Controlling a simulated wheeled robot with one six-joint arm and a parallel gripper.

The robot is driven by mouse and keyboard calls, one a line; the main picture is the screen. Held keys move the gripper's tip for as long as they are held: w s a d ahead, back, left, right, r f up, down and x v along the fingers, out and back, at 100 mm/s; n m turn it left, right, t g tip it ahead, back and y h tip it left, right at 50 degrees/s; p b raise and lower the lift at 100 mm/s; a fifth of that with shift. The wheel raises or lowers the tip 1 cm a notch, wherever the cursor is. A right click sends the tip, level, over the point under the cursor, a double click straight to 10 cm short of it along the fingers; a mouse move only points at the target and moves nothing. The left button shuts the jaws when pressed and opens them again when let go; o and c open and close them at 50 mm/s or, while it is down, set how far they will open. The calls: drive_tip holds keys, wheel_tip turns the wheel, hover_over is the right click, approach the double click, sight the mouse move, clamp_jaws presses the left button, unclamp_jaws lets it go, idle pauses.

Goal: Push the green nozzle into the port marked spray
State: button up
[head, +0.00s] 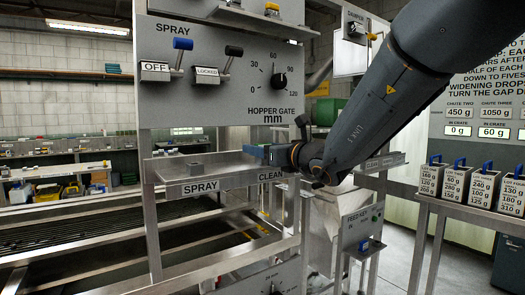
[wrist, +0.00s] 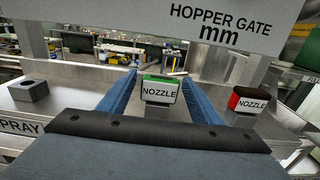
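The green nozzle (wrist: 159,79), a small block with a white NOZZLE label, stands upright on the metal shelf in the wrist view. My gripper (wrist: 160,84) is open with its blue fingers to either side of it. A gap shows between each finger and the nozzle. The spray port, a grey block (wrist: 29,90) with a hole in its top, sits on the shelf to the left. The nozzle is hard to make out there.
A red nozzle block (wrist: 249,102) stands on the shelf right of my gripper. The HOPPER GATE panel (head: 222,70) hangs above the shelf. The shelf (wrist: 77,95) is clear between the port and my fingers.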

drive_tip(key=c, duration=0.9)
wheel_tip(320, 180, up, 10)
drive_tip(key=shift+r+b, duration=0.1)
drive_tip(key=shift+b, duration=0.95)
drive_tip(key=s+a+n+g+y+p, duration=0.1)
drive_tip(key=s+a+n+g+y, duration=0.2)
drive_tip(key=s+a, duration=0.2)
drive_tip(key=s+a+f+n+g+y+p, duration=0.1)
drive_tip(key=s+a+n+g+y, duration=0.2)
drive_tip(key=s+a, duration=0.3)
drive_tip(key=a+g, duration=0.1)
drive_tip(key=a, duration=0.4)
drive_tip(key=shift+s+a, duration=0.15)
drive_tip(key=shift+a, duration=0.15)
drive_tip(key=shift+f, duration=0.1)
